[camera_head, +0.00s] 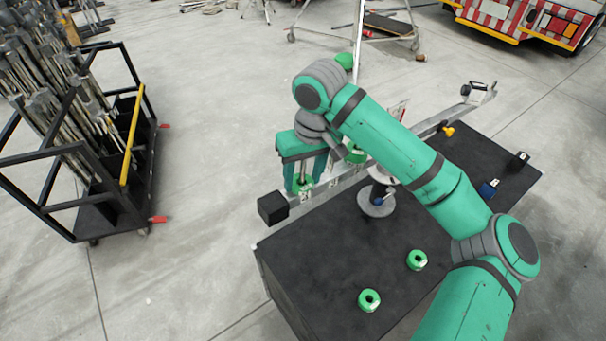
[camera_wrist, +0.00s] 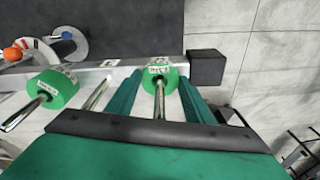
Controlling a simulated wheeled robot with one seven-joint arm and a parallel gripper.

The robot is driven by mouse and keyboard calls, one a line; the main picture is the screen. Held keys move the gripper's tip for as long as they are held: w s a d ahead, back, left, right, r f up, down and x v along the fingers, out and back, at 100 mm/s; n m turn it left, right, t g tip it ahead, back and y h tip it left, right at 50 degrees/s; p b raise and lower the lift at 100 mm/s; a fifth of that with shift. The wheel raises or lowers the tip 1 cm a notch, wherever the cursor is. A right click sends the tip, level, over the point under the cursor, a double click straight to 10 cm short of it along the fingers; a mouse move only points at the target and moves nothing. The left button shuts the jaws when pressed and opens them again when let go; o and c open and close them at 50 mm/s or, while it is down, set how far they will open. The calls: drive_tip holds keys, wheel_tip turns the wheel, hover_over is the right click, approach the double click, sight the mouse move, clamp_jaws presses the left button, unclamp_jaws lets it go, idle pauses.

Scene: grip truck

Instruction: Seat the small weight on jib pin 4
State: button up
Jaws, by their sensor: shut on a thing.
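My gripper (camera_head: 304,180) is at the near left end of the grey jib beam (camera_head: 340,186), shut on a small green weight (camera_wrist: 160,72). In the wrist view, the weight sits between the two fingers (camera_wrist: 158,95), and a metal pin (camera_wrist: 159,100) runs through its hole. It is low on this end pin, close to the beam; I cannot tell if it touches. The pin's number is not clearly readable. A bare pin (camera_wrist: 97,95) stands beside it. A second green weight (camera_wrist: 55,88) is around a pin farther along; it also shows in the head view (camera_head: 356,155).
A black block (camera_head: 272,208) caps the beam's near end. Two loose green weights (camera_head: 369,300) and (camera_head: 417,260) lie on the dark table (camera_head: 320,260). A round grey stand base (camera_head: 378,205) is beside the beam. A black rack of rods (camera_head: 60,195) stands left.

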sight(308, 185)
drive_tip(key=o, duration=1.4)
drive_tip(key=shift+c, duration=0.2)
wheel_tip(308, 185, up, 11)
drive_tip(key=d, duration=0.1)
drive_tip(key=shift+s, duration=0.35)
drive_tip(key=shift+d+f, duration=0.15)
drive_tip(key=shift+f, duration=0.05)
